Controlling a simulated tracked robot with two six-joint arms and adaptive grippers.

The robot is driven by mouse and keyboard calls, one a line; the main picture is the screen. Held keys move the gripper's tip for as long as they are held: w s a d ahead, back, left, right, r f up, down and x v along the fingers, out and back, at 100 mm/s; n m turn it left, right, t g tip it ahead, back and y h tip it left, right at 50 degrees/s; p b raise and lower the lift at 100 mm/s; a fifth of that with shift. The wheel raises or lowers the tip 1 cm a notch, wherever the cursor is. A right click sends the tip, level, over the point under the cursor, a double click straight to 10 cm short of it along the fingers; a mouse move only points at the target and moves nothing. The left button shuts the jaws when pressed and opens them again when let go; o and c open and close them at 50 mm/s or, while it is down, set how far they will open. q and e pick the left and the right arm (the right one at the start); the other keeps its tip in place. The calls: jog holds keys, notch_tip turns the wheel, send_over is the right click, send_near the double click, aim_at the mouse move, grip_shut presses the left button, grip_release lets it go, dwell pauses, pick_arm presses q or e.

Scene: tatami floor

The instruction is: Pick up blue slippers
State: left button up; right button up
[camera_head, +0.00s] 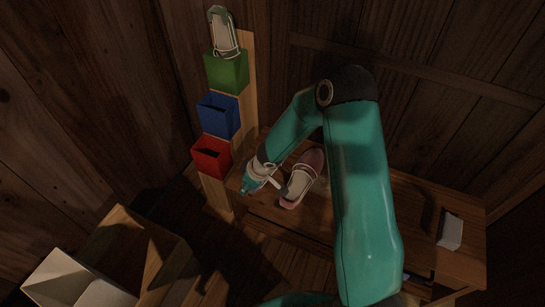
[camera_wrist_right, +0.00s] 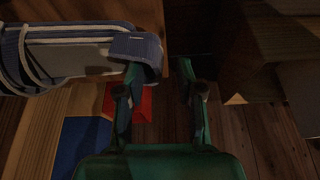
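A blue-grey slipper (camera_wrist_right: 70,50) with white cords lies at the upper left of the right wrist view. Its strapped end (camera_wrist_right: 138,47) reaches over the tip of one finger of my right gripper (camera_wrist_right: 163,72). The other finger stands apart, with a clear gap between them. In the head view my right gripper (camera_head: 262,178) is at the left end of the wooden bench, where it and the slipper overlap and are hard to separate. I cannot tell whether they touch. My left gripper is out of view.
A pink slipper (camera_head: 301,178) lies on the bench (camera_head: 410,205) beside my gripper. Red (camera_head: 211,157), blue (camera_head: 218,116) and green (camera_head: 227,72) boxes climb a wooden post, with green slippers (camera_head: 222,32) on top. A white block (camera_head: 450,231) and an open carton (camera_head: 62,280) stand farther off.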

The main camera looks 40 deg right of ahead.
grip_shut()
jog(key=shift+r, duration=0.1)
